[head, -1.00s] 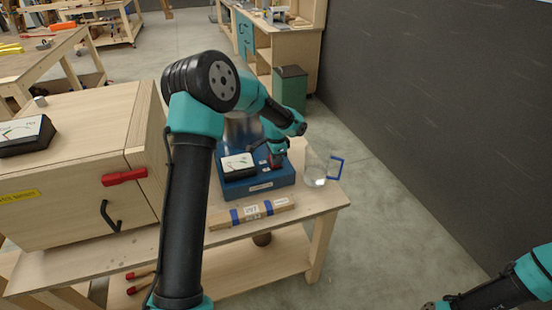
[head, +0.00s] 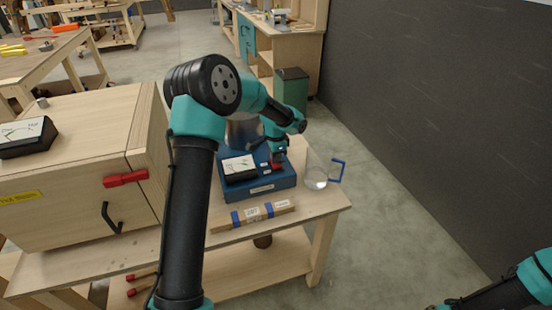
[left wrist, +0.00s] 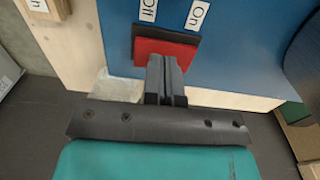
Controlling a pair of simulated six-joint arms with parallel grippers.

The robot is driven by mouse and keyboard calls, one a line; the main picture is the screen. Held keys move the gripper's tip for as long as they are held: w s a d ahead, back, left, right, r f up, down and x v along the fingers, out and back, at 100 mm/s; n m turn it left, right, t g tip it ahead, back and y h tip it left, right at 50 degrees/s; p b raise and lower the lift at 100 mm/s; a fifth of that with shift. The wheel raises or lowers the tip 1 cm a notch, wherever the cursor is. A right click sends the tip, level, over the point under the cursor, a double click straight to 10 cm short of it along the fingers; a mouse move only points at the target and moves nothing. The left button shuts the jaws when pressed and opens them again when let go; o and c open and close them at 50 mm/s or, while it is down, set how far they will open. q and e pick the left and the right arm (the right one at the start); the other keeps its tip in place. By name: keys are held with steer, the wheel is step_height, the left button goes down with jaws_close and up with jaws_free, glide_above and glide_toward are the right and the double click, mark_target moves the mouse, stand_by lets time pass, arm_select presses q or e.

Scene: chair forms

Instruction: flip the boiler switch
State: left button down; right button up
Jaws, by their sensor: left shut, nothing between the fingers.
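The boiler has a blue base (head: 282,183) on the bench, with a dark meter (head: 240,168) on its top and a metal vessel (head: 243,131) behind, partly hidden by my left arm. Its red switch (head: 277,166) sits near the base's right side. In the left wrist view the red and black switch (left wrist: 158,48) lies between an "Off" label (left wrist: 148,10) and an "On" label (left wrist: 196,15). My left gripper (left wrist: 166,62) is shut and empty, its tips at the switch's lower edge; I cannot tell whether they touch. Its tips also show over the base (head: 278,157).
A glass jug (head: 317,176) with a blue handle stands right of the base, near the bench edge. A wooden bar with blue bands (head: 263,215) lies in front. A wooden cabinet (head: 75,190) stands left. My right arm's links show at bottom right.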

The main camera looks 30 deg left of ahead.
mark_target(276, 165)
arm_select(q)
step_height(276, 165, up, 14)
stand_by(0.6)
steer(key=shift+a+f, duration=0.1)
steer(key=shift+s+d+f, duration=0.1)
steer(key=shift+s+d, duration=0.25)
steer(key=shift+s, duration=0.2)
steer(key=shift+f, duration=0.15)
step_height(276, 165, down, 14)
steer(key=shift+s+d+r, duration=0.1)
steer(key=shift+r, duration=0.05)
stand_by(0.3)
